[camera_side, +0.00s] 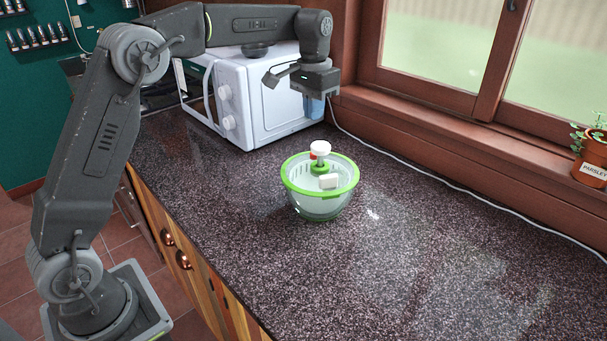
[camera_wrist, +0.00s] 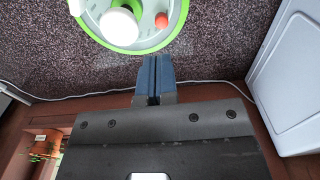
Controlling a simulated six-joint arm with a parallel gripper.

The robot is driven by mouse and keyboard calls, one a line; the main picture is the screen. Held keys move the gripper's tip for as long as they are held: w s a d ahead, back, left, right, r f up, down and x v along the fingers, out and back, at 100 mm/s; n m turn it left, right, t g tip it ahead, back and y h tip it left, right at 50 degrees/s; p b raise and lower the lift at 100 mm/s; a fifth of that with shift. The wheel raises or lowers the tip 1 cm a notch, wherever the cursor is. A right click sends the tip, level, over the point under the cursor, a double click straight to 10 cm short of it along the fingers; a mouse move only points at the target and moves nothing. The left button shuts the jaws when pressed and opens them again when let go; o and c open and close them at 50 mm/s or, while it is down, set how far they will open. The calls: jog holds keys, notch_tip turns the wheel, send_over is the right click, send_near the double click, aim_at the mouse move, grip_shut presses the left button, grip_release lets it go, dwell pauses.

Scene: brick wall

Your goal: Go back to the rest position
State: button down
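My gripper (camera_side: 314,108) hangs beside the right side of the white microwave, above the back of the counter, in the side view. Its blue fingers point down. In the wrist view the fingers of my gripper (camera_wrist: 154,80) lie side by side with only a thin dark line between them. They are shut, with nothing seen between them. My arm reaches across the top of the microwave from the left.
A clear bowl with a green rim (camera_side: 290,184) and a white knob (camera_side: 320,147) stands on the speckled counter (camera_side: 430,260), right of the microwave (camera_side: 275,100). A white cable (camera_side: 430,178) runs along the wall. A parsley pot (camera_side: 592,160) is far right.

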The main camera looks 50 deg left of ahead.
jog(key=s+d+r+t, duration=0.2)
jog(key=s, duration=1)
jog(key=s+d+r+t, duration=0.2)
jog(key=s+d+r, duration=0.1)
jog(key=s, duration=0.8)
jog(key=s+f+t, duration=0.1)
jog(key=s+f, duration=0.4)
jog(key=s, duration=0.3)
jog(key=shift+s+d+f, duration=0.2)
jog(key=shift+f, duration=0.15)
